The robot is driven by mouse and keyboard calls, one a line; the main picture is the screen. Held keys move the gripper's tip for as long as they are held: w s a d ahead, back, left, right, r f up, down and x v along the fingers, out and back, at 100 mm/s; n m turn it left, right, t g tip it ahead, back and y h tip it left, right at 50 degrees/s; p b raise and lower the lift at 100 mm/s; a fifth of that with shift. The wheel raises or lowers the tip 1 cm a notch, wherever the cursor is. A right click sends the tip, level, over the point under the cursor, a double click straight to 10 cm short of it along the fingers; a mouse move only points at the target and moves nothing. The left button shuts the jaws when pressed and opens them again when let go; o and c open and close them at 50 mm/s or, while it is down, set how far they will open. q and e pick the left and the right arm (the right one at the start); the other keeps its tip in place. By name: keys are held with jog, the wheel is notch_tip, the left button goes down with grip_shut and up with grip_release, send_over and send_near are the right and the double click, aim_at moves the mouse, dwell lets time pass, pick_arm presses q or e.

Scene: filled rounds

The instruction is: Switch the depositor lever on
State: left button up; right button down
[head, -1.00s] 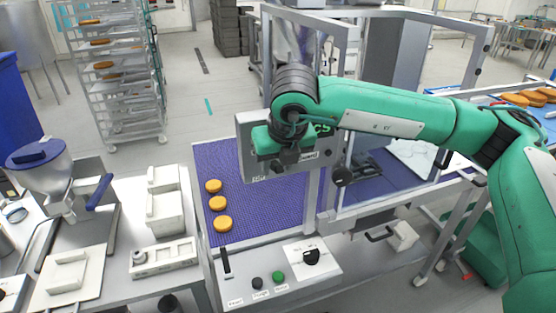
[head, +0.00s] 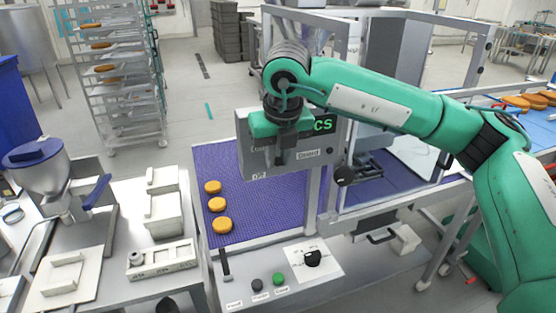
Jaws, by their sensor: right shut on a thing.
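The depositor's grey control box (head: 248,160) hangs on the frame over the purple conveyor, with a green display and small labels on its face. My right gripper (head: 279,158) is in front of this face, pointing down, between the labels. It is shut on the depositor lever, which its fingers and wrist almost wholly hide. I cannot read the lever's exact position. My left gripper is not in view.
Several orange-brown rounds (head: 218,204) lie in a row on the purple belt (head: 265,208). The lower panel (head: 290,290) has a dark lever, buttons and a knob. A white worktable (head: 125,225) with a hopper stands left, and a rack of trays (head: 118,75) behind.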

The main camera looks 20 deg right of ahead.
jog(key=shift+r, duration=0.1)
jog(key=c, duration=1.4)
grip_release()
jog(key=shift+o, duration=0.2)
jog(key=b+v, duration=0.3)
jog(key=v, duration=1)
jog(key=shift+r+b, duration=0.35)
